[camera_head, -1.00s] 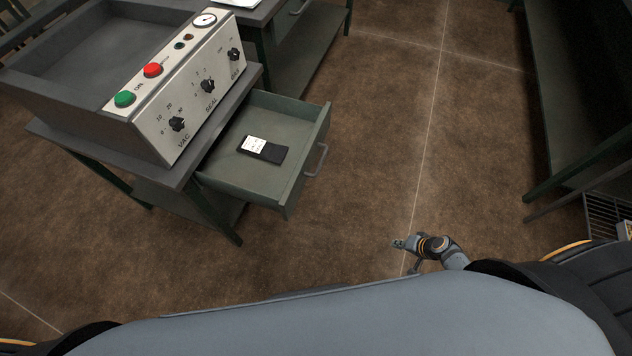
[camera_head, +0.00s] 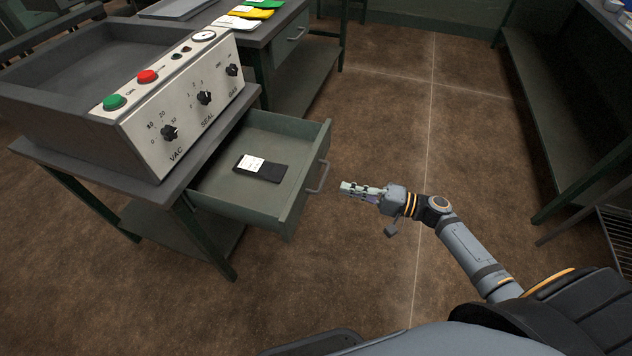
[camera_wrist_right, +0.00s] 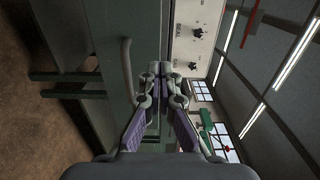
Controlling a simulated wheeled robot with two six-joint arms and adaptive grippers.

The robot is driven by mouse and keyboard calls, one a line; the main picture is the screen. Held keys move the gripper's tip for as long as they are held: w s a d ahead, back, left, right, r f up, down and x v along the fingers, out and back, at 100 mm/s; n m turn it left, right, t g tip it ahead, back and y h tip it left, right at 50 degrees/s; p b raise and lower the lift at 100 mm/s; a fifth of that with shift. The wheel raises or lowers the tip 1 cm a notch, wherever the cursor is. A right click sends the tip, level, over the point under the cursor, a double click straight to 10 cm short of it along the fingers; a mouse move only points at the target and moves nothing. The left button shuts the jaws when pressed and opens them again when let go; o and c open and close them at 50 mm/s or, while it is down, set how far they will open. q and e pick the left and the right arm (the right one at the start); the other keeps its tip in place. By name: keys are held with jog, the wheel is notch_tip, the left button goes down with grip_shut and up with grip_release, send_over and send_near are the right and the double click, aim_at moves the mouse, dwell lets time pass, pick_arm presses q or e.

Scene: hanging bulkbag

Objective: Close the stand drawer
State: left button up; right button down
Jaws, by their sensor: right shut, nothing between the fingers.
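The stand drawer (camera_head: 290,200) is pulled out of the stand (camera_head: 175,190), below the machine with knobs and coloured buttons. Its grey handle (camera_head: 318,177) is on the front face; the handle also shows in the right wrist view (camera_wrist_right: 127,68). A dark object with a white label (camera_head: 261,167) lies inside the drawer. My right gripper (camera_head: 346,187) is shut and empty, in front of the drawer and a little right of the handle, apart from it in the head view. The right wrist view shows its fingertips (camera_wrist_right: 159,68) together, pointing at the drawer front. My left gripper is not in view.
The control machine (camera_head: 185,110) sits on top of the stand. A second table (camera_head: 290,35) with coloured items stands behind. A dark bench (camera_head: 560,110) is at the right. The floor (camera_head: 385,110) between them is clear.

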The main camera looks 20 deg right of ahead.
aim_at(305, 178)
jog(key=x, duration=0.8)
jog(key=shift+w, duration=0.15)
jog(key=shift+w+a, duration=0.2)
jog(key=shift+a, duration=0.15)
jog(key=shift+w+a, duration=0.15)
jog(key=shift+a, duration=0.05)
